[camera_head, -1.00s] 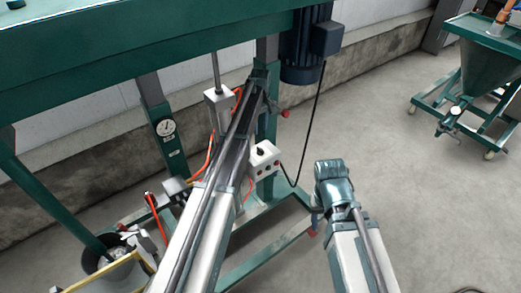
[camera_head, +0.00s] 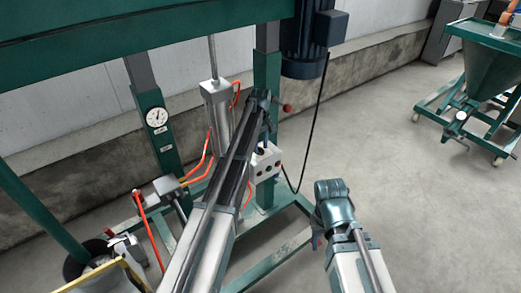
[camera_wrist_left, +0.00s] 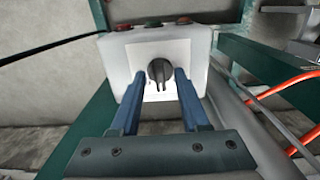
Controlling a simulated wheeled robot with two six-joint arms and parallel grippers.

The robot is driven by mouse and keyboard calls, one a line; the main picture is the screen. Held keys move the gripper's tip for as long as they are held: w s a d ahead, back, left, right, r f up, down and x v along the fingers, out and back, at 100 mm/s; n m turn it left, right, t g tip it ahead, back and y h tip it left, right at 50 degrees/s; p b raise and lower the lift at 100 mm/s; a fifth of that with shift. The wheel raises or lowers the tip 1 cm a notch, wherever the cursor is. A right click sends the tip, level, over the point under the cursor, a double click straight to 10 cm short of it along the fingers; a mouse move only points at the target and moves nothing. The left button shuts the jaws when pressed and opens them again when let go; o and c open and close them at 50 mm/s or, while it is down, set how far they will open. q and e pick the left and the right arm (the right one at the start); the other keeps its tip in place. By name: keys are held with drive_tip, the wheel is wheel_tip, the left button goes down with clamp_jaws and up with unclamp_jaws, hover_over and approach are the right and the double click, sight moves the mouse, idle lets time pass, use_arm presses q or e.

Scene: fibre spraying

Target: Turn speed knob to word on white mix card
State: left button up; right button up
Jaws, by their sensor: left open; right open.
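The dark round speed knob (camera_wrist_left: 160,72) sits on a pale square plate (camera_wrist_left: 146,50) on the front of a white control box (camera_wrist_left: 112,62). The box also shows in the head view (camera_head: 259,172), on the green stand. In the left wrist view my left gripper (camera_wrist_left: 158,74) is open, its two blue fingers on either side of the knob; I cannot tell whether they touch it. No word is legible around the knob. I cannot make out a white mix card. My right gripper (camera_head: 318,239), small and partly hidden by its wrist, is open and away from the box.
Red and green buttons (camera_wrist_left: 152,24) line the box's top. A round gauge (camera_head: 156,117) is on a green post to the left. Orange hoses (camera_head: 199,165) and a cylinder (camera_head: 217,108) stand near my left arm. Open floor lies right.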

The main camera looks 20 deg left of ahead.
use_arm(q)
clamp_jaws()
idle(0.5)
drive_tip(key=m, duration=0.5)
drive_tip(key=shift+m, duration=2.4)
